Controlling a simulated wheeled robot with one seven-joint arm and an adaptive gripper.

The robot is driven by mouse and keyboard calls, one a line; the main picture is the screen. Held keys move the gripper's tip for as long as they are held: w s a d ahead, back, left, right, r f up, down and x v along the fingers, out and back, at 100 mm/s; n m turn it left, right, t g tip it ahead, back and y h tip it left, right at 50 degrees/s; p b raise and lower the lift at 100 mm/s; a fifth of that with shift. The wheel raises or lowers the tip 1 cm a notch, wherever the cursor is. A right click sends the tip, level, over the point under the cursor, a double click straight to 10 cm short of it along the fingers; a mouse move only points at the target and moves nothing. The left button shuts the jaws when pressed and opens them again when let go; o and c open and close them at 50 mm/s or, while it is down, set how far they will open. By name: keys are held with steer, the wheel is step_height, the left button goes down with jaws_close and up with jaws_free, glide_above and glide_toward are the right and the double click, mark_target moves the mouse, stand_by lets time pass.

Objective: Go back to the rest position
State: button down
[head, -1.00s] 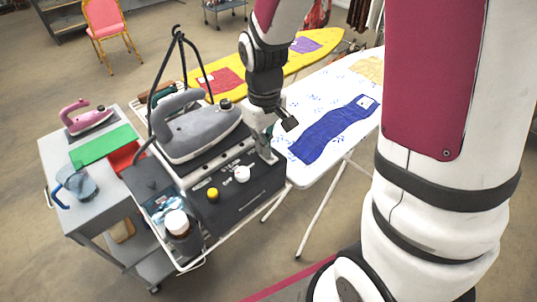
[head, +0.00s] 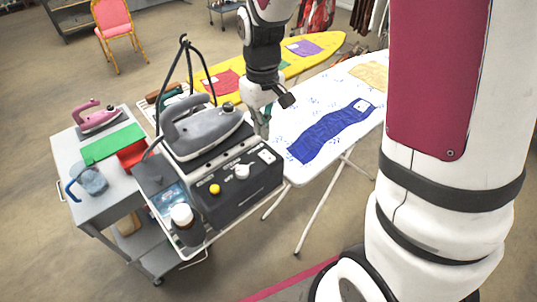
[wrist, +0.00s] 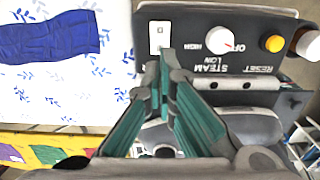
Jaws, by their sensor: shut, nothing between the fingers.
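My gripper (wrist: 165,56) is shut and empty, its teal fingers meeting at the tips. In the head view, my gripper (head: 263,130) hangs above the right end of the steam station's black control panel (head: 233,188). In the wrist view, the fingertips appear just below the white switch plate (wrist: 159,36) on that panel. I cannot tell the exact gap, but they look apart from it. The white steam knob (wrist: 220,41) and the yellow reset button (wrist: 274,43) are to the right of the fingertips in the wrist view.
A grey iron (head: 203,133) stands on the station, left of my gripper, under a black cord stand (head: 184,50). A white ironing board (head: 290,125) with a blue cloth (head: 330,132) is to the right. A grey cart (head: 105,205) stands left.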

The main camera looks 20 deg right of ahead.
steer(key=shift+r, duration=0.2)
stand_by(0.4)
steer(key=s+r+m+t, duration=0.3)
steer(key=s+r+t, duration=0.2)
steer(key=s+r, duration=1.3)
steer(key=shift+m+t, duration=0.3)
